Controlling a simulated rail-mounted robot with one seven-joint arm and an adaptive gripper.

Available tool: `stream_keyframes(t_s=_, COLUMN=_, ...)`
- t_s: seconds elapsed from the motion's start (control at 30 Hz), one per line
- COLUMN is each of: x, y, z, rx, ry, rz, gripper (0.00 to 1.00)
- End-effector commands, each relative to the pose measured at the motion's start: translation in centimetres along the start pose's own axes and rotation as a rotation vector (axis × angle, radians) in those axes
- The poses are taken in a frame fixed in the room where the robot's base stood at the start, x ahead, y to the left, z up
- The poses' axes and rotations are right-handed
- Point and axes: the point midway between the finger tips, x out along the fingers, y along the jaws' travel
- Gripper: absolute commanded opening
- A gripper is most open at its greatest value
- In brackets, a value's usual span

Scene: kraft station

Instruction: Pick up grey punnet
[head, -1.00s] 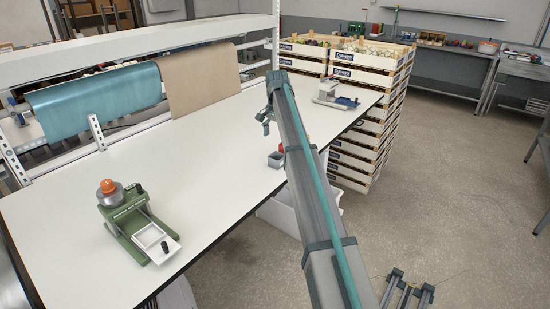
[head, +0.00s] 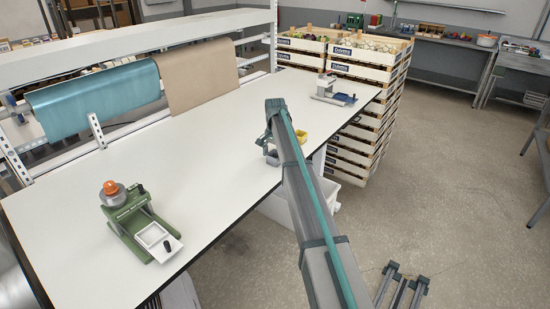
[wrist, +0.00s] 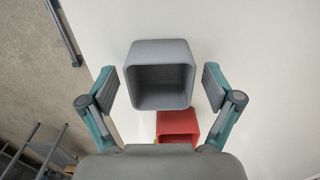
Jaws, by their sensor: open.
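The grey punnet (wrist: 160,50) is a small square tub near the edge of the white table, seen from above in the wrist view. In the head view its side (head: 272,159) shows just below my gripper (head: 266,143), partly covered by my arm. In the wrist view my gripper (wrist: 160,77) is open, with one finger on each side of the punnet. Gaps show between the fingers and its walls, and nothing is held.
A red punnet (wrist: 178,124) sits close to the grey one, nearer my palm. A yellow punnet (head: 301,136) shows behind my arm. The table middle is clear.

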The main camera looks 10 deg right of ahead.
Motion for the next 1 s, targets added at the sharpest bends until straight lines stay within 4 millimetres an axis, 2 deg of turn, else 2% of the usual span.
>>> stream_keyframes(t_s=0.2, x=0.15, y=-0.02, z=0.00, rx=0.000, ry=0.001, rz=-0.001, gripper=0.90)
stream_keyframes(t_s=0.27, x=0.15, y=-0.02, z=-0.01, rx=0.000, ry=0.001, rz=-0.001, gripper=0.81)
stream_keyframes(t_s=0.5, x=0.13, y=-0.02, z=-0.01, rx=0.000, ry=0.001, rz=-0.001, gripper=0.41)
stream_keyframes(t_s=0.57, x=0.13, y=-0.02, z=-0.01, rx=0.000, ry=0.001, rz=-0.001, gripper=0.33)
stream_keyframes(t_s=1.0, x=-0.54, y=-0.07, z=-0.05, rx=0.000, ry=0.001, rz=-0.001, gripper=0.33)
